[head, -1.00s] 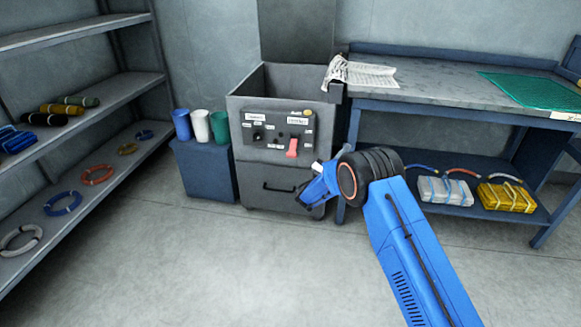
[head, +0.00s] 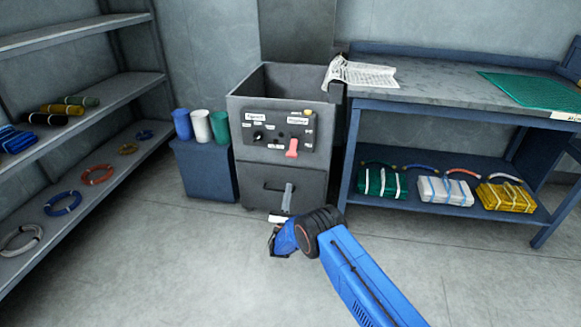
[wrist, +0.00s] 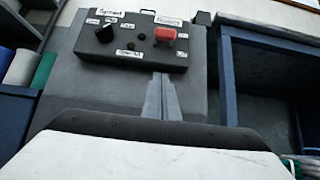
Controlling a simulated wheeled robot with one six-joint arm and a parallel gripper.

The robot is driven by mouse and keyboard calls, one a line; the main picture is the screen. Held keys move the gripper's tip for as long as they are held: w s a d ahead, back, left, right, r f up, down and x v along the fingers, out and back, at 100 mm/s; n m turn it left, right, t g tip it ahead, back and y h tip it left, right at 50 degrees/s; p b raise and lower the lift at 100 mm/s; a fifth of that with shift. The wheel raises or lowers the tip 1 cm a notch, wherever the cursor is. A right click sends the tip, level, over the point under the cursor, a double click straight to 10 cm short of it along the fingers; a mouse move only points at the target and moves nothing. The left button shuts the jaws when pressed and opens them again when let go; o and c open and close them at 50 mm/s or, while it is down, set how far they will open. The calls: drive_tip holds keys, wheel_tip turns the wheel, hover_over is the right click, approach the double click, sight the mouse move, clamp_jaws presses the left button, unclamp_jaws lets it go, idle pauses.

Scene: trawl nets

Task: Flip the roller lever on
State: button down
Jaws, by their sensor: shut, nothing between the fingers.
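The lever with a red handle (head: 292,148) sits on the right of the dark control panel (head: 262,140) on the front of a grey machine. Its handle hangs downward. In the wrist view the red handle (wrist: 165,35) shows nearly end-on, under a white label too blurred to read surely. My gripper (head: 288,188) is shut and empty, in front of the machine's lower part, below the lever in the picture. In the wrist view the gripper's closed fingers (wrist: 160,80) point up towards the panel, just below the red handle and apart from it.
A black knob (head: 258,135) is on the panel's left; it also shows in the wrist view (wrist: 105,34). A blue stand (head: 205,170) with cups is left of the machine. A workbench (head: 440,85) stands close on the right. The floor in front is clear.

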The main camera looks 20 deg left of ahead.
sight(293, 149)
drive_tip(key=w+a+r, duration=0.1)
drive_tip(key=w+r, duration=0.4)
drive_tip(key=r, duration=0.5)
drive_tip(key=shift+r, duration=0.2)
idle(0.3)
drive_tip(key=shift+a+r, duration=0.1)
idle(0.3)
drive_tip(key=shift+s+r+g, duration=0.2)
drive_tip(key=shift+g, duration=0.4)
